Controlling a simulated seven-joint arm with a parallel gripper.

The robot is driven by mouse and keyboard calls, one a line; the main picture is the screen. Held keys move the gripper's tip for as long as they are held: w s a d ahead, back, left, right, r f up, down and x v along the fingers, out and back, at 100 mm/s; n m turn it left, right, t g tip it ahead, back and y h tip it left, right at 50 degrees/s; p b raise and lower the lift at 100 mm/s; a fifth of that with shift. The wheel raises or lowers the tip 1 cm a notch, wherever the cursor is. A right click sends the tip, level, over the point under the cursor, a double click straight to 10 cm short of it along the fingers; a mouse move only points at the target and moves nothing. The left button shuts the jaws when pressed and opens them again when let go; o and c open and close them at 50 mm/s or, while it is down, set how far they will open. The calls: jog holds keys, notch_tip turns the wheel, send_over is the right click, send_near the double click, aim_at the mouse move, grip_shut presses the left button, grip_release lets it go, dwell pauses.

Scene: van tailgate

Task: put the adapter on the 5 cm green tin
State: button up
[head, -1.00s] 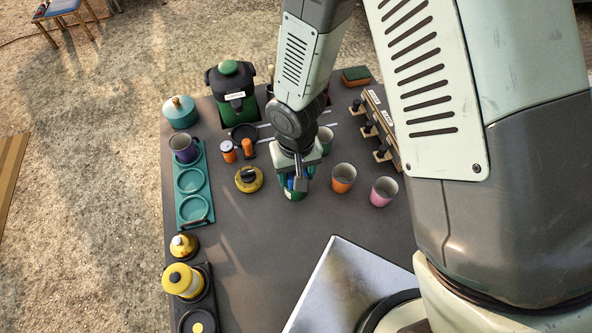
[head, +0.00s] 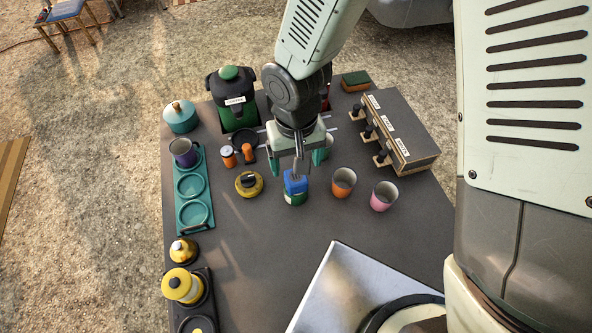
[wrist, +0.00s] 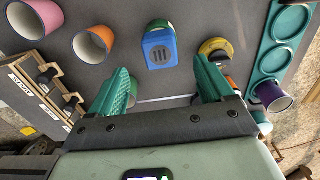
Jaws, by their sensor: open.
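The blue adapter (head: 295,183), a block with dark slots in one face, sits on the green tin (head: 295,199) in the middle of the table. In the wrist view the adapter (wrist: 160,50) is in front of the gap between my fingers, and the green tin (wrist: 159,24) shows behind it. My gripper (head: 298,163) is open, its teal fingers spread wide on the far side of the adapter. In the wrist view the gripper (wrist: 162,76) is empty and apart from the adapter. How the adapter is seated underneath is hidden.
An orange cup (head: 343,183) and a pink cup (head: 384,197) stand right. A labelled rack (head: 400,140) is at the right edge, a teal tray (head: 207,192) at left. The front middle is clear.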

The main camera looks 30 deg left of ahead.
aim_at(298, 176)
jog(key=shift+r, duration=2.4)
jog(key=w+d+r+m+t, duration=0.2)
jog(key=w+d+r, duration=0.1)
jog(key=d+r, duration=0.5)
jog(key=w+d+r+m+t, duration=0.1)
jog(key=w+d+r+m, duration=0.15)
jog(key=d+r, duration=0.5)
jog(key=s+d+r+m+t, duration=0.2)
jog(key=s+d+r+m, duration=0.2)
jog(key=s+d+r, duration=0.4)
jog(key=d+r, duration=0.3)
jog(key=d, duration=0.2)
jog(key=shift+s+d+t, duration=0.15)
jog(key=shift+s+t, duration=0.15)
jog(key=shift+s, duration=0.1)
